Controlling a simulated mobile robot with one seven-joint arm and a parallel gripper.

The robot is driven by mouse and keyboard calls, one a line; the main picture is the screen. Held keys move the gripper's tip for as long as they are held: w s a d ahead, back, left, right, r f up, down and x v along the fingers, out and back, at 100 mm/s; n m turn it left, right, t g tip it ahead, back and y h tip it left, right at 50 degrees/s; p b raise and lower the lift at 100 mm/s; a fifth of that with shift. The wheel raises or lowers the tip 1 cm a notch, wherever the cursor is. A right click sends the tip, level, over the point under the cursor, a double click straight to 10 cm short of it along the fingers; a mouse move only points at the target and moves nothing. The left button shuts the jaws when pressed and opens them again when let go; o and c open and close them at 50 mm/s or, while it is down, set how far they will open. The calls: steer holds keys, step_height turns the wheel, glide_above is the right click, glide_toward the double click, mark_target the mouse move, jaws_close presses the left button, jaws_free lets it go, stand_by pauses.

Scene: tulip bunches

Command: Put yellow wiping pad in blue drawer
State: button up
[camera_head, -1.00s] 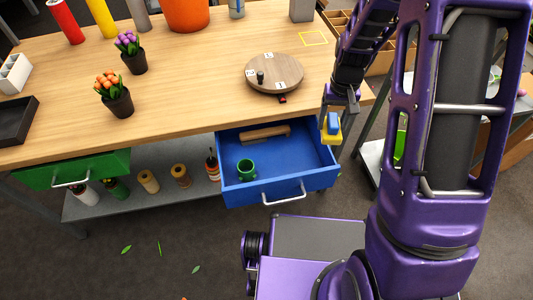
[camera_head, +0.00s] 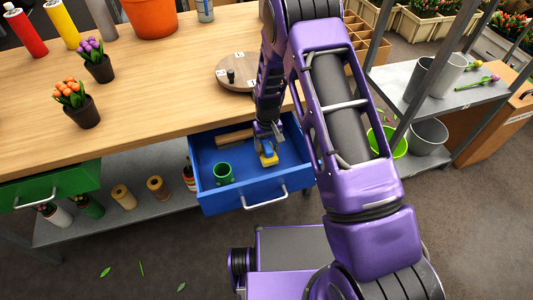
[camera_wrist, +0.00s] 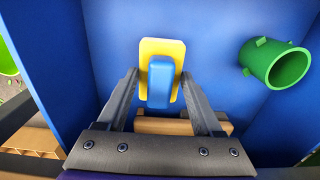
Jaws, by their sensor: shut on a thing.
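The yellow wiping pad (camera_head: 269,158) with its blue grip is at my gripper (camera_head: 266,146), inside the outline of the open blue drawer (camera_head: 249,191). In the wrist view my gripper (camera_wrist: 160,92) is shut on the blue grip of the yellow wiping pad (camera_wrist: 149,50), one finger on each side. The pad is over the right part of the drawer. I cannot tell whether it touches the drawer floor.
In the drawer, a green cup (camera_head: 222,174) stands left of the pad and a wooden piece (camera_head: 234,137) lies at the back. A green drawer (camera_head: 52,187) is partly open at left. Potted tulips (camera_head: 77,104) and a round wooden board (camera_head: 238,72) are on the table.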

mark_target(268, 146)
steer(key=shift+f+b, duration=0.4)
steer(key=shift+f, duration=1.35)
steer(key=o, duration=1.3)
steer(key=shift+r, duration=0.1)
steer(key=shift+r, duration=0.15)
step_height(268, 146, up, 12)
steer(key=shift+r+p, duration=0.1)
steer(key=shift+p, duration=0.85)
